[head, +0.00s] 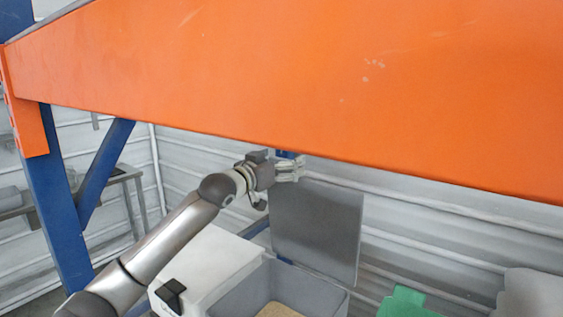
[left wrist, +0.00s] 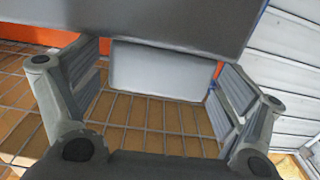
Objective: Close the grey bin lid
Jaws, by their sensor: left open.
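The grey bin lid (head: 316,232) stands open, nearly upright, at the back of the grey bin (head: 300,277). The bin's open top shows tan material inside, cut off by the lower picture edge. My left gripper (head: 290,168) is at the lid's upper left corner, below the orange beam. I cannot tell whether it touches the lid. In the left wrist view my left gripper (left wrist: 158,62) has its fingers spread wide, with nothing clearly between them. A grey panel crosses the top of that view, and a smaller grey panel lies beyond the fingers. My right gripper is not in view.
A large orange beam (head: 300,80) crosses above the bin, close over my gripper. A blue rack post (head: 58,200) stands at left. A white box (head: 205,265) adjoins the bin's left. A green object (head: 405,303) is at lower right. Wire mesh (left wrist: 150,112) shows in the wrist view.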

